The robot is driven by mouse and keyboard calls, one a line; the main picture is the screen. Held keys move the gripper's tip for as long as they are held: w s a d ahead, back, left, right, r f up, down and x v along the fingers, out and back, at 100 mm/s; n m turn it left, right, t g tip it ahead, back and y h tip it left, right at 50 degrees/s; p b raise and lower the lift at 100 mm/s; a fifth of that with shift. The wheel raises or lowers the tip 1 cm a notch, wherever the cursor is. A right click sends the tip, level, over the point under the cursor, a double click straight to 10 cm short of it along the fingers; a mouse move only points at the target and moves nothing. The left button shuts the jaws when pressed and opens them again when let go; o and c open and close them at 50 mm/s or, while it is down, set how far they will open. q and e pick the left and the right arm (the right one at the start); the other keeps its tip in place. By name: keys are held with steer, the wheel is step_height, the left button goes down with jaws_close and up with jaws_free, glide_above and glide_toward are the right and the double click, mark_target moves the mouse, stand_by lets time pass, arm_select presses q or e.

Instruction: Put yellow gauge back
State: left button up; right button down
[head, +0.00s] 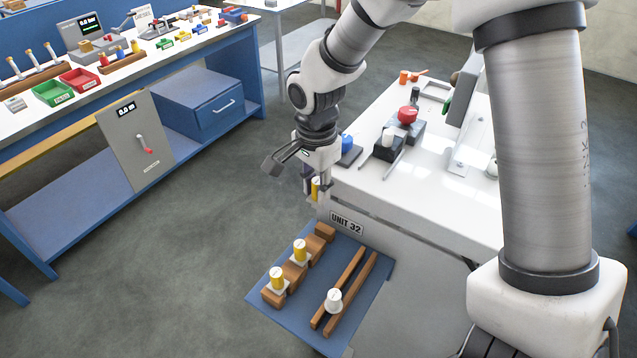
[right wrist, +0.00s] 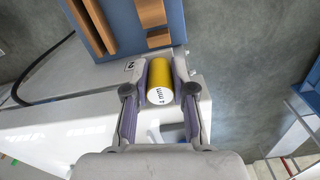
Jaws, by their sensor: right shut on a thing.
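My right gripper (head: 311,194) is shut on a yellow gauge (head: 316,187), held above the far end of the blue tray, near the white bench's corner. In the right wrist view the gripper (right wrist: 160,82) has its two purple-grey fingers on either side of the yellow gauge (right wrist: 160,68), whose white end reads "4 mm". On the blue tray (head: 345,262), a brown wooden rack (head: 312,252) holds two other yellow-and-white gauges, a nearer one (head: 277,279) and a farther one (head: 300,251). The rack's far block (head: 325,232) carries nothing visible. My left gripper is not in view.
Two brown rails (head: 350,285) lie on the tray, with a white round piece (head: 334,300) on them. The white bench (head: 440,190) bears a red knob (head: 407,115) and a blue knob (head: 346,143). A blue workbench (head: 110,120) stands left; floor between is clear.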

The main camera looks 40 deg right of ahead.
mark_target(319, 206)
steer(key=f+b, duration=0.1)
steer(key=f, duration=0.1)
steer(key=f+b, duration=0.2)
steer(key=shift+s+d+f, duration=0.1)
steer(key=shift+s+d, duration=0.05)
steer(key=shift+s, duration=0.25)
steer(key=shift+w+f+b, duration=0.25)
steer(key=shift+f+b, duration=0.05)
steer(key=shift+f, duration=0.15)
steer(key=shift+s+r, duration=0.15)
steer(key=shift+s, duration=0.1)
steer(key=shift+w, duration=0.15)
steer(key=shift+p, duration=0.4)
steer(key=shift+f+b, duration=1.35)
steer(key=shift+f, duration=0.65)
steer(key=c, duration=0.9)
jaws_free()
